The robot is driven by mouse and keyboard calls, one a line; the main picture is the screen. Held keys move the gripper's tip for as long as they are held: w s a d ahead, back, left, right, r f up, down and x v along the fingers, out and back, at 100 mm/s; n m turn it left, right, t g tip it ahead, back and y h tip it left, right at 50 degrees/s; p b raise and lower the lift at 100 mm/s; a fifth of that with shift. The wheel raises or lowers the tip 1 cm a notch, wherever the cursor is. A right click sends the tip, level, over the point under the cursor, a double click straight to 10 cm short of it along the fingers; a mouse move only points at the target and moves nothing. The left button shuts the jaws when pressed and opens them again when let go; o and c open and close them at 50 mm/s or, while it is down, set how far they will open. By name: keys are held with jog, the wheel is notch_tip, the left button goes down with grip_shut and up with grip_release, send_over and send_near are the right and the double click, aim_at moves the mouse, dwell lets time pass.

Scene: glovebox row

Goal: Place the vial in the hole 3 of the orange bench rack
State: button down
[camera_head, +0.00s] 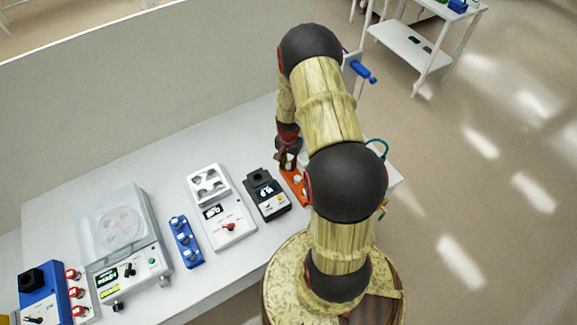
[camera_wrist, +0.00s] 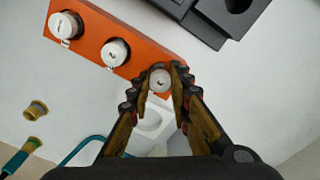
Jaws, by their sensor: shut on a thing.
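The orange bench rack (camera_wrist: 88,34) lies on the white bench, and it also shows below my gripper in the head view (camera_head: 304,197). Two white-capped vials stand in it, one near its left end (camera_wrist: 65,25) and one near its middle (camera_wrist: 115,52). My gripper (camera_wrist: 161,72) is shut on a third white-capped vial (camera_wrist: 160,81) at the rack's right end. The fingers hide its sides, so I cannot tell how deep it sits or whether it is in a hole. In the head view my arm hides much of this spot.
A dark device (camera_head: 266,194) stands close left of the rack. Left of it are a white device (camera_head: 220,207), a blue rack (camera_head: 186,242) and a clear-lidded machine (camera_head: 122,240). A teal cable (camera_wrist: 80,150) and brass-coloured fittings (camera_wrist: 36,110) lie near the rack.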

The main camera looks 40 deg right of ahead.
jog(key=shift+f, duration=0.15)
jog(key=c, duration=1.7)
grip_release()
jog(key=shift+o, duration=0.3)
